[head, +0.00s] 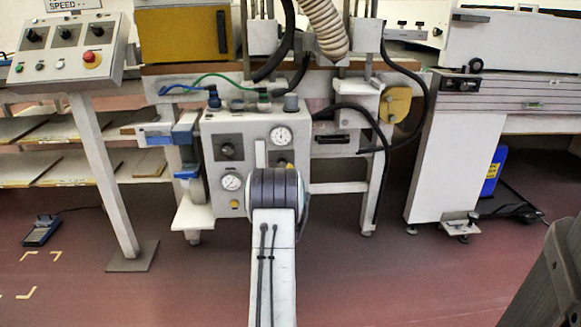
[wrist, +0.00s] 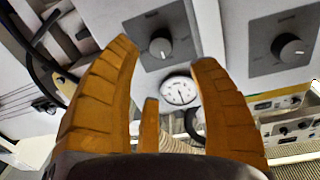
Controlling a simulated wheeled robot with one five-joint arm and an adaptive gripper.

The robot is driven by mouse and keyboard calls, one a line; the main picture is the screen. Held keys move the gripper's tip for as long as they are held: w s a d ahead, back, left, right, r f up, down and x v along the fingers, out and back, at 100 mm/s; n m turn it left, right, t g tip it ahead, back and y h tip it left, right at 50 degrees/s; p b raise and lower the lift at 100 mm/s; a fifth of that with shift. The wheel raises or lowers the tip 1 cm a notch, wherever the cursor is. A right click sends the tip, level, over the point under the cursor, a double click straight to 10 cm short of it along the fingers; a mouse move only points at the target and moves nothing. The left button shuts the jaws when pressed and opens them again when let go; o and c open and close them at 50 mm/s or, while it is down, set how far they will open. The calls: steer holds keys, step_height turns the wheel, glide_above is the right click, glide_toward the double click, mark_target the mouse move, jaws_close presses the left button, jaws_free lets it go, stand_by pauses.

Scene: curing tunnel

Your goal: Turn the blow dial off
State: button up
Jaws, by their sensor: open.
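The machine's control panel (head: 215,135) faces me with a dark-plated dial (head: 228,151) at its upper left. In the wrist view two dials on dark plates show: one (wrist: 160,45) just beyond and between the fingertips, one (wrist: 288,47) at the right. The first has a white mark near its lower edge; the second has its mark at the right. Their labels are too small to read, so I cannot tell which is the blow dial. My gripper (wrist: 168,52) is open and empty, apparently touching neither knob. In the head view my arm hides the gripper and part of the panel.
A round gauge (wrist: 180,90) sits between the fingers in the wrist view. Two gauges, upper (head: 281,136) and lower (head: 232,182), show on the panel. A pedestal console (head: 70,50) with a red button stands left. Hoses and cables hang above the panel.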

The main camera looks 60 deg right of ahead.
mark_target(283, 165)
steer(key=d+m+b, duration=0.1)
steer(key=m+b, duration=0.1)
steer(key=m, duration=0.1)
steer(key=w+d+m+b, duration=0.1)
steer(key=m, duration=0.2)
steer(key=w+d+m+b, duration=0.1)
steer(key=d+m+b, duration=0.1)
steer(key=m, duration=0.2)
steer(key=shift+w+d+f+b, duration=0.1)
steer(key=shift+f+b, duration=0.1)
steer(key=shift+b, duration=0.1)
steer(key=shift+w+d+r, duration=0.15)
steer(key=shift+d, duration=0.15)
steer(key=shift+x, duration=0.95)
steer(key=shift+r, duration=0.1)
steer(key=shift+r, duration=0.1)
jaws_close()
